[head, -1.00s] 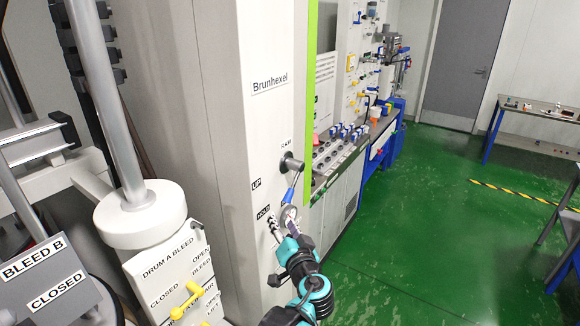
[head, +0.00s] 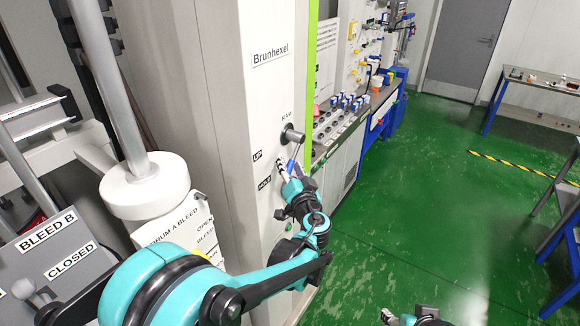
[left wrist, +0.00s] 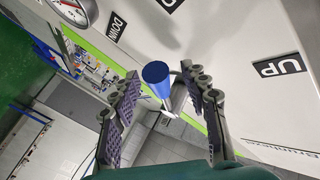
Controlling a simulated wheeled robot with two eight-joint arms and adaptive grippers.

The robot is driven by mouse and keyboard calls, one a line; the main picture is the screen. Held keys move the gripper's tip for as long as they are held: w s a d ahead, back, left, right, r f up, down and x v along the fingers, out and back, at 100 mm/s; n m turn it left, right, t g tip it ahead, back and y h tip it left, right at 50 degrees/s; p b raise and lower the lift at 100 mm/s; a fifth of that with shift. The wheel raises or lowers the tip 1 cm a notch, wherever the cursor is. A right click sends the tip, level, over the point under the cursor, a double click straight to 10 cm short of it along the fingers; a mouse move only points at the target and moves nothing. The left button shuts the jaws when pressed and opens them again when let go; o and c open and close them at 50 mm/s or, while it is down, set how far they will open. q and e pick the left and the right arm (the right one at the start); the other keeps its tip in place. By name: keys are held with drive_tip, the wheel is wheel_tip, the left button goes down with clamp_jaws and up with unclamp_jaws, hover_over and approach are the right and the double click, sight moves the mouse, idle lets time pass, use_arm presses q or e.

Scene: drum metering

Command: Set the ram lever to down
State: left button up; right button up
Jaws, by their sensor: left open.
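The ram lever has a blue handle (head: 291,165) that hangs below its round grey hub (head: 292,136) on the white column. Its blue end (left wrist: 156,72) shows between the fingers in the left wrist view. My left gripper (head: 290,177) is open around the lever's end, with gaps on both sides. The UP label (head: 257,156) and HOLD label (head: 265,183) are left of the lever in the head view. The DOWN label (left wrist: 116,27) shows in the left wrist view; my arm hides that area in the head view.
A round gauge (left wrist: 68,10) sits near the DOWN label. A bench with blue-topped valves (head: 345,105) stands behind the column. The drum bleed panel (head: 175,225) is at left, partly behind my left arm.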

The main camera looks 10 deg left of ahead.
use_arm(q)
drive_tip(key=shift+c, duration=0.2)
clamp_jaws()
